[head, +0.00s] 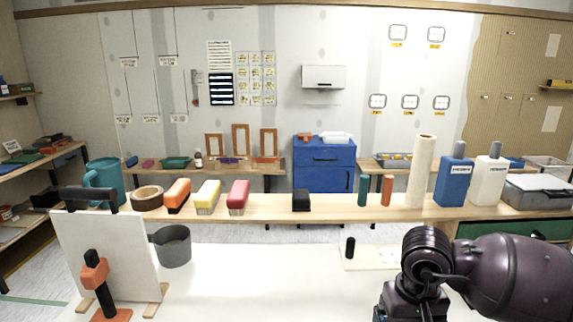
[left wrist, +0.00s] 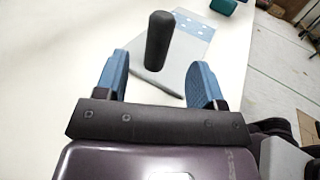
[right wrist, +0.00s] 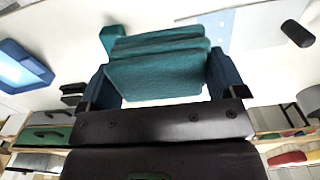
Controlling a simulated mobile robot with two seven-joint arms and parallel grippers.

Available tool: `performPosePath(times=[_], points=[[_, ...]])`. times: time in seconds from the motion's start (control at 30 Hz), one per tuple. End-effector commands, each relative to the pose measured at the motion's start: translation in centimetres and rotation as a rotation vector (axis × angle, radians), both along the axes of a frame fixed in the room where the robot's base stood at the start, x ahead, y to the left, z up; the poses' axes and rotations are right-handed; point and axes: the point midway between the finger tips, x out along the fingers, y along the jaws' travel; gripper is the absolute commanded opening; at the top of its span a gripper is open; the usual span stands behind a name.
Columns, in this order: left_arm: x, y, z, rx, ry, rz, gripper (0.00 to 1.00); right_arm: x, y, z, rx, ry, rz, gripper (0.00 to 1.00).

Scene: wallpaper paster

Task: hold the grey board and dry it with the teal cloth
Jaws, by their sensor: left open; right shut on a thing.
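The grey board (left wrist: 178,75) lies flat on the white table, with pale blue patches at its far part and an upright black handle (left wrist: 158,42). In the head view, the board (head: 371,258) is right of centre. My left gripper (left wrist: 160,75) is open, its fingers to either side of the handle in the picture; I see no contact. My right gripper (right wrist: 160,85) is shut on the folded teal cloth (right wrist: 155,55). The right wrist view also shows the board (right wrist: 238,25) and its handle (right wrist: 297,33), apart from the cloth. The head view shows neither gripper.
A white panel (head: 105,250) with an orange clamp (head: 95,275) and a grey bucket (head: 172,246) stand at the left. A shelf (head: 330,209) behind holds brushes, bottles and a paper roll (head: 421,170). The table's middle (head: 260,280) is clear.

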Motion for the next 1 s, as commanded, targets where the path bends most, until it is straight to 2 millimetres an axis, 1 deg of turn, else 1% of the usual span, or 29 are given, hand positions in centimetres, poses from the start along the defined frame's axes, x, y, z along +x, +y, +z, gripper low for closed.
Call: performPosePath(times=[0.03,0.1,0.2,0.6,0.8,1.0], points=[[-0.1,0.0,-1.2,-0.001,0.006,0.000,0.63,0.0,0.0,-1.1,0.000,0.011,0.000,0.65],[-0.1,0.0,-2.0,-0.001,0.006,0.000,0.63,0.0,0.0,-2.0,0.000,0.020,0.000,0.65],[0.7,-1.1,-1.6,-0.001,0.001,-0.002,0.63,0.0,0.0,-2.3,0.000,0.023,0.000,0.65],[3.0,-5.0,-1.6,-0.001,0.001,-0.001,0.63,0.0,0.0,-4.5,0.000,0.047,0.000,0.65],[3.7,-6.1,-1.4,-0.001,0.001,0.000,0.63,-0.1,0.0,-5.1,0.000,0.054,0.000,0.65],[3.9,-6.4,-1.3,0.000,0.000,0.000,0.63,-0.1,0.0,-5.2,0.000,0.055,0.000,0.65]])
